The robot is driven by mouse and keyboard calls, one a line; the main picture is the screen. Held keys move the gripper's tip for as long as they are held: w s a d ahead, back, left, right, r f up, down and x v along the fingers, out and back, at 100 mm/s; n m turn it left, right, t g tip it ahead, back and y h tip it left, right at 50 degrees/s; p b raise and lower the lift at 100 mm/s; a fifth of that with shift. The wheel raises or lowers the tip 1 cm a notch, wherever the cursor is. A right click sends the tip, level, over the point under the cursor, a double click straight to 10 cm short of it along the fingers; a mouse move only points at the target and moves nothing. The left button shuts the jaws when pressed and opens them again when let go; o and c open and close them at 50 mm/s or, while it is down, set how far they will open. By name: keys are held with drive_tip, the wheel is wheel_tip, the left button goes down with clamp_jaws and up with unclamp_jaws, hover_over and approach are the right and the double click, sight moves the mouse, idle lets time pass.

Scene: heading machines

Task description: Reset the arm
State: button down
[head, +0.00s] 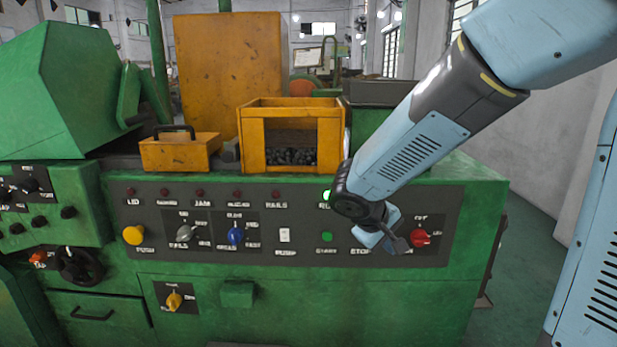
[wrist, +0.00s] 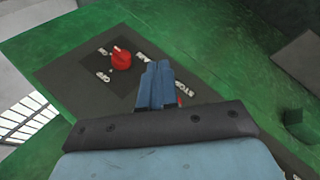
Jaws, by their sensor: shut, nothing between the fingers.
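My light-blue arm reaches in from the upper right of the head view. My gripper (head: 402,246) hangs in front of the machine's dark control panel (head: 290,252), just left of the red rotary knob (head: 420,237). In the wrist view my gripper (wrist: 157,66) shows its two blue fingers closed together with nothing between them. The red knob (wrist: 121,59) is up and left of the fingertips, apart from them. A small red part (wrist: 180,101) shows beside the fingers, mostly hidden. The arm's wrist covers part of the panel near the lit green lamp (head: 327,196).
The green machine (head: 350,295) fills the front. Its panel also carries a yellow button (head: 134,235), a blue knob (head: 236,233) and a white switch (head: 284,235). An orange bin (head: 291,106) with dark pieces and an orange lidded box (head: 180,153) stand on top. Open floor (head: 530,260) lies at right.

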drive_tip(key=s+d+r+m+y, duration=0.2)
drive_tip(key=s+r+m+y, duration=0.1)
drive_tip(key=s+r, duration=0.3)
drive_tip(key=s+d+r+m+t+y, duration=0.1)
drive_tip(key=s+d+r+m+y, duration=0.2)
drive_tip(key=s+r, duration=0.3)
drive_tip(key=s, duration=0.4)
drive_tip(key=shift+s+d+r, duration=0.25)
drive_tip(key=shift+s+d, duration=0.05)
drive_tip(key=shift+s, duration=0.1)
idle(0.7)
